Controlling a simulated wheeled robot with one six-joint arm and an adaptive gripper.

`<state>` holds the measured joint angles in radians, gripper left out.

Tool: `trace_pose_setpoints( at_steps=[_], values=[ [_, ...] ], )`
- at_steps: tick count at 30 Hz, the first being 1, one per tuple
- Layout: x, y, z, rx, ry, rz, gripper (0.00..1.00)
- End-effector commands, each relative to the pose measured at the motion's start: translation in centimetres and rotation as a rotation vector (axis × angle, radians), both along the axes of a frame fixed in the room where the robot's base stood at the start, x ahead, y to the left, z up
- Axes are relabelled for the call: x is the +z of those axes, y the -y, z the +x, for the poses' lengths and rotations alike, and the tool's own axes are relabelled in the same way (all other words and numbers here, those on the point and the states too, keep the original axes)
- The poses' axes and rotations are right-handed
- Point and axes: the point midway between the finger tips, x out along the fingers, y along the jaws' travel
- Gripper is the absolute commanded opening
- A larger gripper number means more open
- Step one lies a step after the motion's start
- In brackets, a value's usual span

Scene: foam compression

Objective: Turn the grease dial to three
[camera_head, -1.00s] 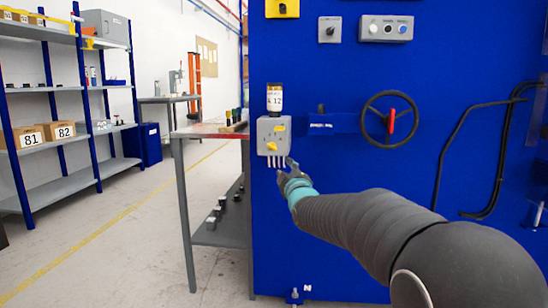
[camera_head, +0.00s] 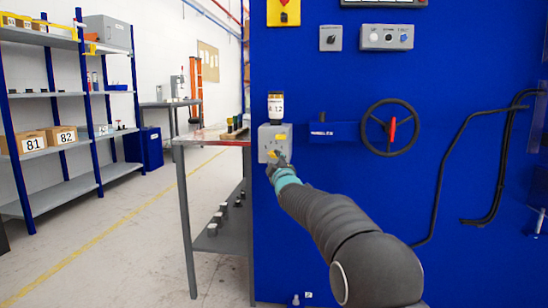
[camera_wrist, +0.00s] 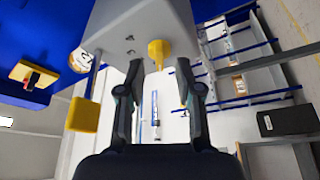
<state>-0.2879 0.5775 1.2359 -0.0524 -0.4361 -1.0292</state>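The grease dial is a yellow knob on a grey box (camera_head: 265,143) fixed to the blue panel. In the wrist view the yellow dial (camera_wrist: 159,50) juts from the grey box (camera_wrist: 135,28). My gripper (camera_wrist: 159,70) is open, with one fingertip on each side of the dial and visible gaps between. In the head view my gripper (camera_head: 275,162) is at the lower part of the box and partly covers the dial. The dial's markings cannot be read.
A red-handled wheel (camera_head: 390,128) is to the right. A grey table (camera_head: 212,139) stands close on the left. A yellow tab (camera_wrist: 84,115) hangs beside my left finger.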

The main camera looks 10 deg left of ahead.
Motion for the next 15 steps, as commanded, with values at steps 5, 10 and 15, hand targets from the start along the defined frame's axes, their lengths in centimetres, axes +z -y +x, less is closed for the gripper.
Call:
trace_pose_setpoints(
  at_steps=[5, 10, 15],
  values=[
    [0.4, -0.5, 1.5, 0.000, 0.000, 0.000, 0.35],
    [0.5, -0.7, 2.1, 0.000, 0.000, 0.000, 0.35],
    [0.5, -0.7, 2.2, 0.000, 0.000, 0.000, 0.35]
  ],
)
